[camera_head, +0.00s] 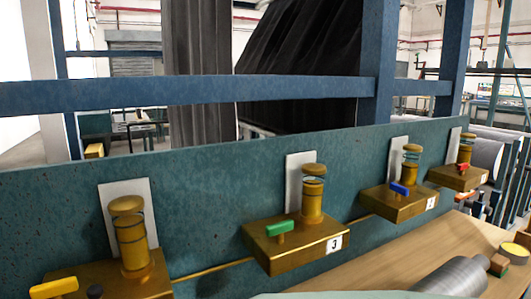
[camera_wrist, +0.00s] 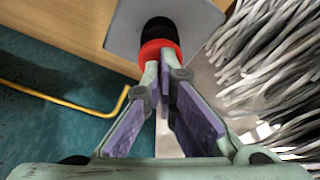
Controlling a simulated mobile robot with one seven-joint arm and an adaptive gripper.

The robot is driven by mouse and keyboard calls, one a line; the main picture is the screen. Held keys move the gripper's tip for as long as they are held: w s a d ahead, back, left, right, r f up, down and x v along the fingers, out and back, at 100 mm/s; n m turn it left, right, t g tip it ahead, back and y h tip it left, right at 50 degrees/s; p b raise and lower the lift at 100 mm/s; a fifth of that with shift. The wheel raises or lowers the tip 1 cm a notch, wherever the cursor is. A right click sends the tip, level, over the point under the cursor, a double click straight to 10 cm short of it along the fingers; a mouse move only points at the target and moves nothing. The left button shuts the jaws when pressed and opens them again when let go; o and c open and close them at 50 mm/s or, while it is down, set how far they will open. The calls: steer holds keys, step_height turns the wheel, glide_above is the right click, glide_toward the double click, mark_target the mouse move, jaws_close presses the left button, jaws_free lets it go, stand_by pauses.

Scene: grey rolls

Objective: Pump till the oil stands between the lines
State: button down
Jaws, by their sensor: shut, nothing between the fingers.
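In the head view, several brass blocks stand along the teal beam, each with a domed brass sight glass before a white plate. The nearest sight glass (camera_head: 131,235) has a yellow lever (camera_head: 54,287) by it. The second glass (camera_head: 313,195) sits on the block labelled 3, with a green lever (camera_head: 279,229). Farther ones have a blue lever (camera_head: 399,189) and a red lever (camera_head: 462,167). Oil levels and lines are too small to read. In the wrist view, my gripper (camera_wrist: 164,78) is shut and empty, its tips at a red-and-black knob (camera_wrist: 160,50); contact is unclear.
The knob is at a grey plate (camera_wrist: 195,22) by a wooden surface (camera_wrist: 75,25). A yellow pipe (camera_wrist: 60,100) runs along the teal face. Grey strands (camera_wrist: 265,60) fill the right. A wooden top (camera_head: 400,260) lies before the beam, with a grey cylinder (camera_head: 452,280).

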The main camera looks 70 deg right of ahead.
steer(key=shift+r+p, duration=2.5)
steer(key=shift+r, duration=0.55)
